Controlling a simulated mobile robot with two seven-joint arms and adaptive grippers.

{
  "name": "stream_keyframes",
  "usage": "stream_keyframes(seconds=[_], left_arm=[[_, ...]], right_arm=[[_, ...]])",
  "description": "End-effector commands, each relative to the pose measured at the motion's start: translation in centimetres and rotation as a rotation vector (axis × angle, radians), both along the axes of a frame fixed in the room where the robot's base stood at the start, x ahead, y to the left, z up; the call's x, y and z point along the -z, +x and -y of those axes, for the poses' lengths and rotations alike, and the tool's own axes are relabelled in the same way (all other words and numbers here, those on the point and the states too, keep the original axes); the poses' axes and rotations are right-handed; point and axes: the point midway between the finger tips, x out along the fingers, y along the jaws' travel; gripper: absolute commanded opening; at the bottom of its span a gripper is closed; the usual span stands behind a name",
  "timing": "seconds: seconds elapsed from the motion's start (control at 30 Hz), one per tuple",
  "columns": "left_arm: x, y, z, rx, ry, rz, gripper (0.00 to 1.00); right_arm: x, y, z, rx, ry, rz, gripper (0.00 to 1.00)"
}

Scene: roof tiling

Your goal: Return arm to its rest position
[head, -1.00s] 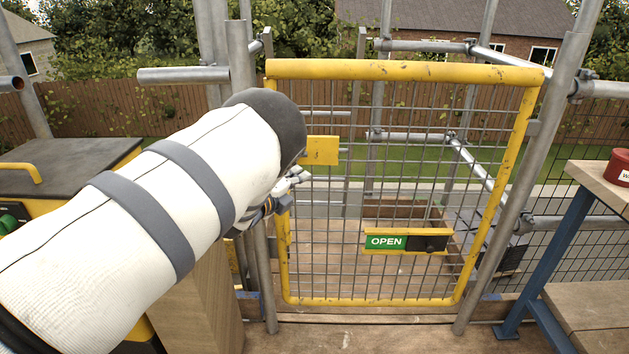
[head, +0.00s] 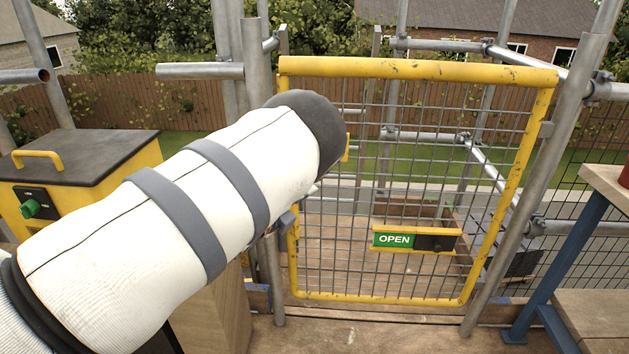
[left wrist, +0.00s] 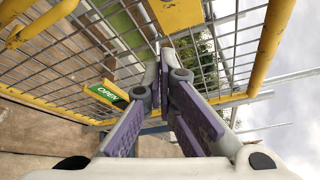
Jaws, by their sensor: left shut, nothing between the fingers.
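My left arm, in a white padded sleeve with grey bands, reaches in from the left in the head view and hides most of my left gripper. In the left wrist view the left gripper (left wrist: 166,50) shows with its purple-padded fingers together at the tips and nothing between them. It is in front of the yellow-framed mesh gate (head: 420,70), near the gate's left side. Contact with the gate cannot be told. A green OPEN sign (head: 394,240) sits on the gate and also shows in the left wrist view (left wrist: 108,92). My right gripper is not in view.
A yellow box with a dark lid (head: 85,145) and a green knob stands at the left. Grey scaffold poles (head: 545,185) flank the gate. A workbench with blue legs (head: 560,265) is at the right. Bare boards lie in front of the gate.

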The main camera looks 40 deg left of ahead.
Motion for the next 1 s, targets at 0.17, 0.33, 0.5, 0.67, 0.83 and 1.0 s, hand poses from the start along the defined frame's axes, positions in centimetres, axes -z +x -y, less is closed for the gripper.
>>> stream_keyframes(seconds=[0.17, 0.33, 0.5, 0.67, 0.83, 1.0], left_arm=[[-0.2, -1.8, 0.1, 0.000, 0.000, 0.000, 0.00], [-0.2, -2.0, 0.2, 0.001, 0.000, -0.001, 0.00], [-0.2, -2.0, 0.2, 0.001, 0.000, -0.001, 0.00], [0.0, -2.0, 0.2, -0.002, -0.005, -0.004, 0.00], [6.8, -6.6, 0.4, -0.170, -0.292, -0.193, 0.00], [17.5, -19.1, 3.9, -0.591, -0.793, -0.530, 0.00]], right_arm=[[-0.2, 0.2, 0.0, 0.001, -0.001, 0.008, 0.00], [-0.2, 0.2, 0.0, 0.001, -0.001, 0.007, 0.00], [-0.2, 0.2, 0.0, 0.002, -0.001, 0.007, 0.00], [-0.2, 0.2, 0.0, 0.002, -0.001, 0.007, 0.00], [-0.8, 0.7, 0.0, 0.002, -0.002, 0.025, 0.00], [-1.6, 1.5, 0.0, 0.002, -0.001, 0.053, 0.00]])
